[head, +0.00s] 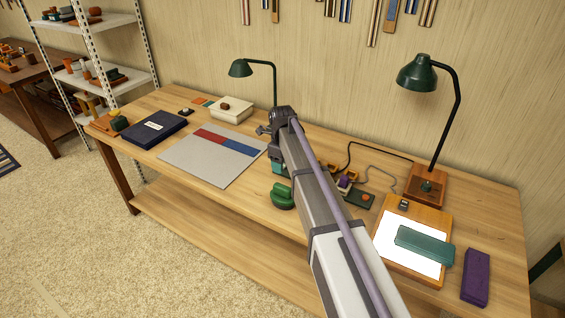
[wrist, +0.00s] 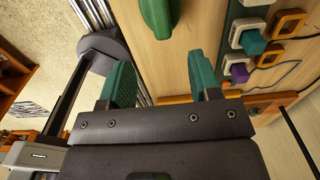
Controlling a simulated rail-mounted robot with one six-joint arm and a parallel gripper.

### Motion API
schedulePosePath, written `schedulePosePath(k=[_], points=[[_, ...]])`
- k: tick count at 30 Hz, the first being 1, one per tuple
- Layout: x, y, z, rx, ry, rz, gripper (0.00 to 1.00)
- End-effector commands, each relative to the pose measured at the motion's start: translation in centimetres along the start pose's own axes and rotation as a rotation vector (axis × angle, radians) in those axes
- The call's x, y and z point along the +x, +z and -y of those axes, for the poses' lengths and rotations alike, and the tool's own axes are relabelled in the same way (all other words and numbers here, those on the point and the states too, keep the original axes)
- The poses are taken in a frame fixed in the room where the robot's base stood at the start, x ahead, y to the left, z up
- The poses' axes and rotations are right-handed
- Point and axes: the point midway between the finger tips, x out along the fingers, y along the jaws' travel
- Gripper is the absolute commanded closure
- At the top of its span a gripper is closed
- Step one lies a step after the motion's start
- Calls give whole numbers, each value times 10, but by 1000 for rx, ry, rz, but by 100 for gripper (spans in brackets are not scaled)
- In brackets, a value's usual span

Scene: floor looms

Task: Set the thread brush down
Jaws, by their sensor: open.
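A dark green rounded object, which looks like the thread brush (head: 281,196), lies on the wooden table (head: 235,203) near its front edge. In the wrist view the green brush (wrist: 158,18) is at the top, cut off by the frame, beyond the gap between my fingers. My gripper (wrist: 160,82) is open with its two green fingers apart and nothing between them. In the head view my arm hides most of the gripper, but one green finger shows just behind the brush.
A grey mat (head: 196,163) with red and blue strips lies left of my gripper. A navy box (head: 153,130) and white box (head: 231,110) stand farther left. Cables and small blocks lie behind my arm. A lit panel (head: 390,245) bears a teal block (head: 424,245); a purple block (head: 476,277) lies right.

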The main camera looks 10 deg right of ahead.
Motion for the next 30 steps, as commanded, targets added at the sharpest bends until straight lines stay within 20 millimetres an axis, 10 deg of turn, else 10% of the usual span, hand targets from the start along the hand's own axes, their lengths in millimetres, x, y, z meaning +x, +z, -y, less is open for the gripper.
schedulePosePath(k=[7,15,21,30], points=[[2,-28,-31,-257,0,1,43],[2,-145,-156,-1537,-4,4,43],[3,-195,-209,-2203,-8,4,43],[3,-198,-214,-2319,-9,4,43]])
